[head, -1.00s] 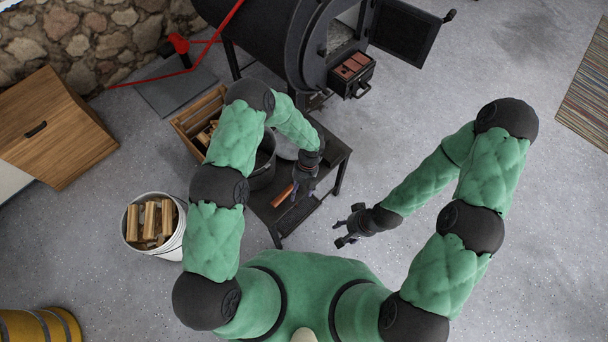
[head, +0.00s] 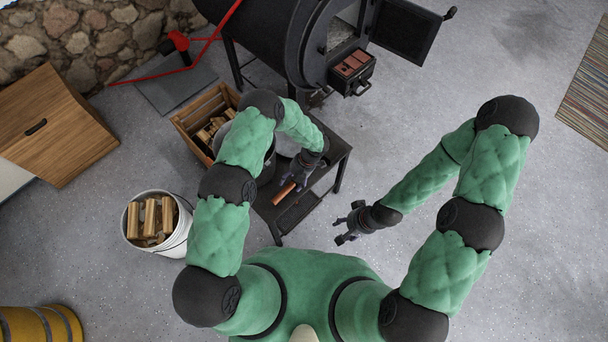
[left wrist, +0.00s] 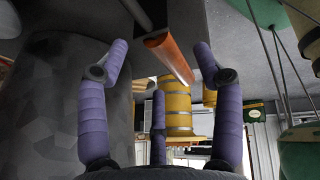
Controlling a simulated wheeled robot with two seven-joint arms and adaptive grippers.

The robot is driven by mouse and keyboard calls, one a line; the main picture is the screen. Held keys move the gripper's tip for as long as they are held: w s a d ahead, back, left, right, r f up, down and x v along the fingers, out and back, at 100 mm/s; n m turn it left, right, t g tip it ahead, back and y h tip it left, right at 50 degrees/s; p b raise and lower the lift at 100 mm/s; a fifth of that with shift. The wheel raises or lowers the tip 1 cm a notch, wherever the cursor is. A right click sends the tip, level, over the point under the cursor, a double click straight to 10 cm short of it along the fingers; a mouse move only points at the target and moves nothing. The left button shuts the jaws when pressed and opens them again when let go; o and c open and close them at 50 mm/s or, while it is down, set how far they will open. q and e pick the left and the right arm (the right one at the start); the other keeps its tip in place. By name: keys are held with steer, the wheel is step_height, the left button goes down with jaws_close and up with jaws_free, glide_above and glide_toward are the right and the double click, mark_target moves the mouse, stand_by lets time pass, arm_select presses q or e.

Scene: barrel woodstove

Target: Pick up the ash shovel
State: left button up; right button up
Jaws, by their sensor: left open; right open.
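The ash shovel's orange-brown wooden handle (head: 284,194) shows over the low dark table (head: 297,214). The rest of the shovel is hard to make out in the head view. My left gripper (head: 292,178) is right beside the handle, with its fingers pointing down toward the table. In the left wrist view the handle (left wrist: 172,60) runs diagonally in the space between the spread purple fingers of my left gripper (left wrist: 160,72). The gripper is open and not closed on it. My right gripper (head: 345,222) is open and empty, right of the table over the floor.
A dark bucket (head: 268,168) stands on the table left of my left gripper, partly hidden by my arm. A wooden crate (head: 187,124) with firewood and a white bucket (head: 178,240) of split wood stand to the left. The black barrel stove (head: 290,50) is behind, its door open.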

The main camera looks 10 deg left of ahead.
mark_target(288, 186)
arm_select(q)
steer(key=x, duration=0.2)
steer(key=b+x, duration=0.1)
steer(key=x, duration=0.1)
steer(key=shift+s+a+f, duration=0.25)
steer(key=shift+s+f, duration=0.05)
jaws_close()
